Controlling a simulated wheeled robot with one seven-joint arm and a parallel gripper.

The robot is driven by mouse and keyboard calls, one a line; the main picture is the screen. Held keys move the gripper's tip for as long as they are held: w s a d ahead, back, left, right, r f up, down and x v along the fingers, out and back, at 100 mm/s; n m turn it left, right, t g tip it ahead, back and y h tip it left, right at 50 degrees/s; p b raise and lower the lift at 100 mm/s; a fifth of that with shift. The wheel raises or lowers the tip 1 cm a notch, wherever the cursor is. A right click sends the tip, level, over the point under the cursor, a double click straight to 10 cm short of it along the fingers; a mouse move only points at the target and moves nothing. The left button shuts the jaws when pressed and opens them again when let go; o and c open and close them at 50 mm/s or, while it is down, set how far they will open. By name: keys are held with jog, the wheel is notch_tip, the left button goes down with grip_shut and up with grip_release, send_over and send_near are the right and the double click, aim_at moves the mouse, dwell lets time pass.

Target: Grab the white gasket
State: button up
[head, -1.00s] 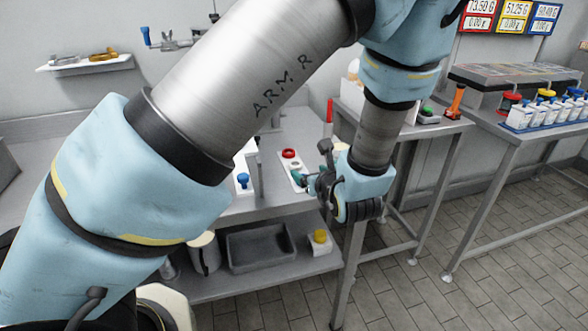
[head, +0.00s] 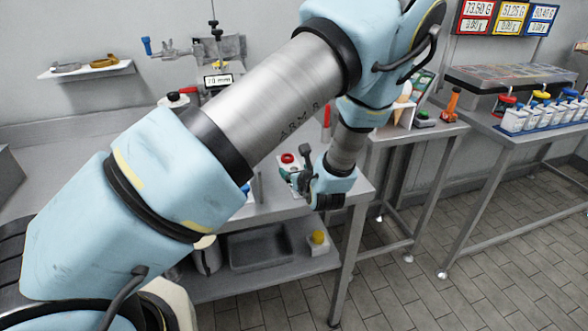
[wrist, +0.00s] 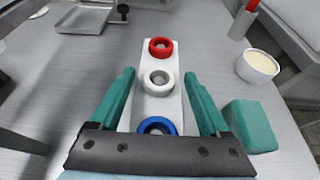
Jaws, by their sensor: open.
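The white gasket (wrist: 157,82) is a ring in the middle of a white strip-shaped holder (wrist: 149,110) in the wrist view. A red ring (wrist: 161,47) is beyond it and a blue ring (wrist: 157,126) is nearer, partly hidden by my gripper's dark base. My gripper (wrist: 159,77) is open, with one green finger on each side of the holder. Nothing is between the fingers except the view of the holder and its rings; I cannot tell the height gap. In the head view my gripper (head: 291,178) is at the table's right part, and the white gasket is hidden there.
A white cup (wrist: 257,67) and a teal block (wrist: 249,127) lie right of the holder. A red upright object (wrist: 243,19) stands behind the cup. A metal tray (wrist: 84,17) is at the back left. The table (wrist: 60,75) is bare left of the holder.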

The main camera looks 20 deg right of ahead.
grip_shut()
dwell(0.6)
